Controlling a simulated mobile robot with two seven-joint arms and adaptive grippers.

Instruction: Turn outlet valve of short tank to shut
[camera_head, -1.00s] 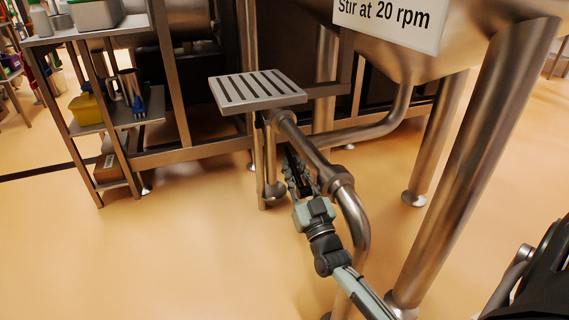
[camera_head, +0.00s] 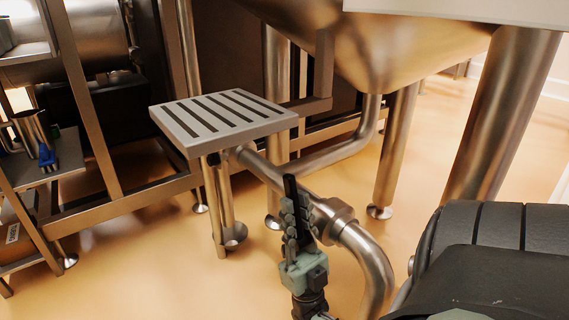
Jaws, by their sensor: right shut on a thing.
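The short tank (camera_head: 410,50) stands on thick metal legs at the upper right; only its cone-shaped underside shows. Its outlet pipe (camera_head: 335,155) bends down and left beneath it. A further pipe run (camera_head: 262,170) with a collar (camera_head: 332,215) curves down toward the front. A narrow black bar, seemingly the valve handle (camera_head: 290,190), stands in front of this pipe and points upward. My right gripper (camera_head: 296,218) comes from below and is shut on it. The gripper hides the valve body. My left gripper is not in view.
A slatted metal platform (camera_head: 222,118) stands just left of the pipe. A shelf rack (camera_head: 55,165) with a metal jug (camera_head: 32,130) is at far left. Thick legs (camera_head: 505,110) flank the right side. Open floor (camera_head: 150,270) lies at front left.

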